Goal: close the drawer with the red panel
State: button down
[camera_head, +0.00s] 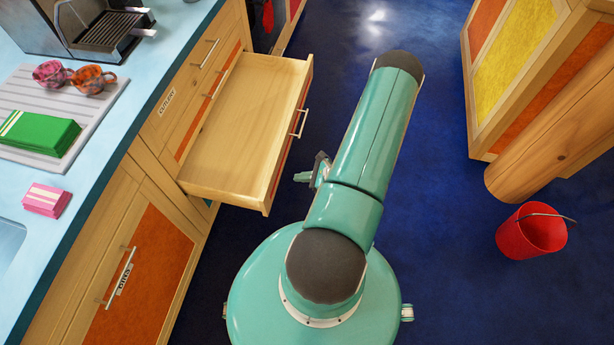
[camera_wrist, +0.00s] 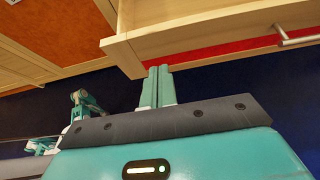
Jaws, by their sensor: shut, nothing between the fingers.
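The drawer (camera_head: 235,125) is pulled out from the counter and looks empty inside. Its front, with a red panel (camera_wrist: 235,50) in a pale wood frame and a metal bar handle (camera_head: 300,123), faces the open floor. The handle also shows at the right edge of the wrist view (camera_wrist: 302,41). My gripper (camera_head: 301,177) is mostly hidden behind my arm in the head view, just outside the drawer front near its closer corner. In the wrist view its two teal fingers (camera_wrist: 158,72) are together and empty, close to the drawer's wooden corner. Contact cannot be told.
The counter (camera_head: 110,140) at left holds two mugs (camera_head: 75,76), a green packet (camera_head: 38,134) and a pink packet (camera_head: 46,200). A closed cupboard (camera_head: 140,285) is below. A red bucket (camera_head: 532,231) and a log post (camera_head: 550,155) stand at right. Blue floor (camera_head: 440,200) lies clear between.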

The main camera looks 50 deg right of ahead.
aim_at(272, 177)
jog(key=w+a, duration=0.1)
jog(key=w, duration=0.1)
jog(key=w+a+f, duration=0.1)
jog(key=w, duration=0.1)
jog(key=w+a+f, duration=0.1)
jog(key=w, duration=0.2)
jog(key=shift+f, duration=0.1)
jog(key=shift+w, duration=0.1)
jog(key=w+a, duration=0.4)
jog(key=w, duration=0.5)
jog(key=w+a, duration=0.3)
jog(key=w, duration=0.6)
jog(key=w+a, duration=0.4)
jog(key=w, duration=0.5)
jog(key=shift+a, duration=0.35)
